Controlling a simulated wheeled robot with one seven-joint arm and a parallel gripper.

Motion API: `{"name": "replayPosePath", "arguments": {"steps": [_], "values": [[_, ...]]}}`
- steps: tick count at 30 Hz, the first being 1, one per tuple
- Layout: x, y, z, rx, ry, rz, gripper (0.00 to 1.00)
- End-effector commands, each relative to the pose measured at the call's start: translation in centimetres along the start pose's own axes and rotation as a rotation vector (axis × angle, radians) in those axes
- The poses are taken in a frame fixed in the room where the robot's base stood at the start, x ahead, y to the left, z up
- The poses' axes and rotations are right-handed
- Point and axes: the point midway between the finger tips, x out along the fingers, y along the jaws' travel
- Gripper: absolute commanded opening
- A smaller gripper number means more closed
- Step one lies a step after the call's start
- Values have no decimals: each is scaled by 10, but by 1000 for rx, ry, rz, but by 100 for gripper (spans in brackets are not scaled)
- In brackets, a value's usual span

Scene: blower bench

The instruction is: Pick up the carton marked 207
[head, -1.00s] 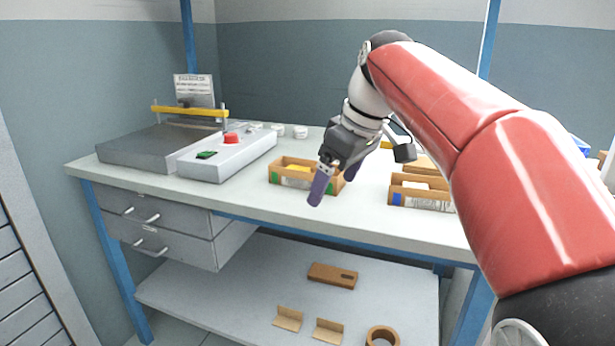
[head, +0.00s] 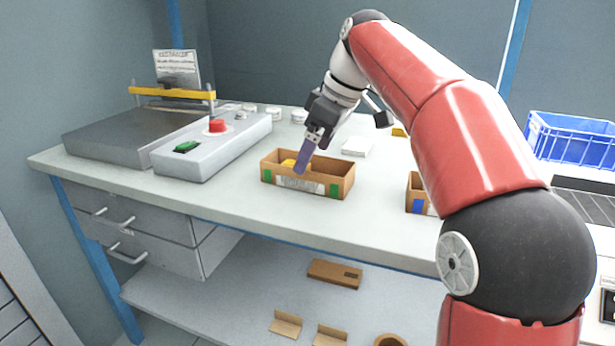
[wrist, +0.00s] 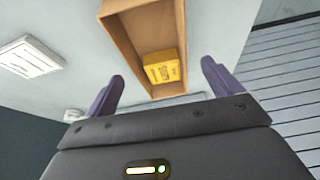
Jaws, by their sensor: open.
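An open brown cardboard bin (head: 335,187) with green marks and a label stands near the bench's front edge. A small yellow carton (head: 289,163) lies inside it, partly hidden by my finger in the head view. In the wrist view the yellow carton (wrist: 161,66) lies at the near end of the bin (wrist: 118,36), with dark print too small to read. My gripper (head: 303,166) is open and empty, pointing down over the bin. In the wrist view its purple fingers (wrist: 163,85) stand apart on either side of the bin's near end. No number 207 is readable.
A grey machine with a red button (head: 217,126) stands left on the bench. A white box (head: 357,147) lies behind the bin. Another bin (head: 416,194) is partly hidden by my arm. A blue crate (head: 570,140) stands at right. A brown box (head: 334,273) lies on the lower shelf.

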Motion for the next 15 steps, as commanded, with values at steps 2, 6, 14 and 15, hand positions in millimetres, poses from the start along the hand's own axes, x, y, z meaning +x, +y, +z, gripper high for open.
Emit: {"name": "replayPosePath", "arguments": {"steps": [2,6,14,15], "values": [[15,0,-1,0,-2,-3,91],[34,0,-2,0,-2,-1,91],[42,1,-2,0,0,1,91],[42,1,-2,0,0,1,91]]}}
